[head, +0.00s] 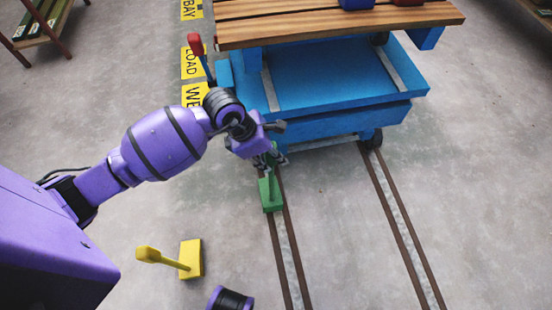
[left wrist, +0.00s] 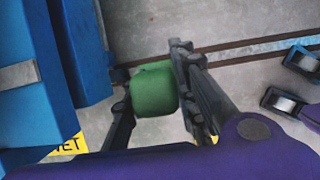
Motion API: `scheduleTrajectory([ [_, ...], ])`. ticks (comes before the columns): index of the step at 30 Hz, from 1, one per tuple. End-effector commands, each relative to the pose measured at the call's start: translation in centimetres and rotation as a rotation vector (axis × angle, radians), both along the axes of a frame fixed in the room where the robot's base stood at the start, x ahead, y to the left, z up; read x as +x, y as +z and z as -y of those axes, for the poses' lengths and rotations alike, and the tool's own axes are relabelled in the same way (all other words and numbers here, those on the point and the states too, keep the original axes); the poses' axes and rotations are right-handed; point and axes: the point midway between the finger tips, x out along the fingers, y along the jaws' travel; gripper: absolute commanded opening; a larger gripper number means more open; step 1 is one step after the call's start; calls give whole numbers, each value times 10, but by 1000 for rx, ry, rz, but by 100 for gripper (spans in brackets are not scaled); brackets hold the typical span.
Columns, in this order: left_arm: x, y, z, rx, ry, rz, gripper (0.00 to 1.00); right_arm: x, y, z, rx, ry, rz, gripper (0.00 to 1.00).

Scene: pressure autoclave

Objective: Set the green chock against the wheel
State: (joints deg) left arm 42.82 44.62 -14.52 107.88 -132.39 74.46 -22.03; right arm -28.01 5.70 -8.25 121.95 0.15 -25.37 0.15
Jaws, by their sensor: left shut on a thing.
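The green chock (head: 270,194) is at the left rail, in front of the blue cart. My left gripper (head: 272,160) is shut on its upper part from above. In the left wrist view, the chock's green handle (left wrist: 154,90) is between the two dark fingers. I cannot tell whether the chock touches the rail. The cart's right wheel (head: 374,139) shows on the right rail; the left wheel is hidden behind my gripper.
The blue cart (head: 335,85) carries a wooden slatted top (head: 330,25). A red-handled lever (head: 196,44) stands at its left. The floor between the rails is clear.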

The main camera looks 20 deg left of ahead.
Motion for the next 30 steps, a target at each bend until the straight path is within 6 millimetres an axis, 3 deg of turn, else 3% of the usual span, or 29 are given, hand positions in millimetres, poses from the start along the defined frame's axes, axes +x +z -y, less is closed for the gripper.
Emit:
scheduleTrajectory([
  [3,14,-13,2,-3,1,8,0,-2,-9,0,0,-1,-8,0],
  [11,25,-23,2,-3,0,10,0,-3,-14,0,1,-3,-11,0],
  [19,29,-59,2,-3,1,5,0,-7,-34,-1,2,-4,-27,0],
  [26,30,-59,2,-1,-1,11,0,-7,-34,-1,2,-4,-27,0],
  [27,28,-61,1,1,0,6,27,-7,-34,-1,2,-4,-27,0],
  [30,28,-61,1,1,0,6,40,-7,-34,-1,2,-4,-27,0],
])
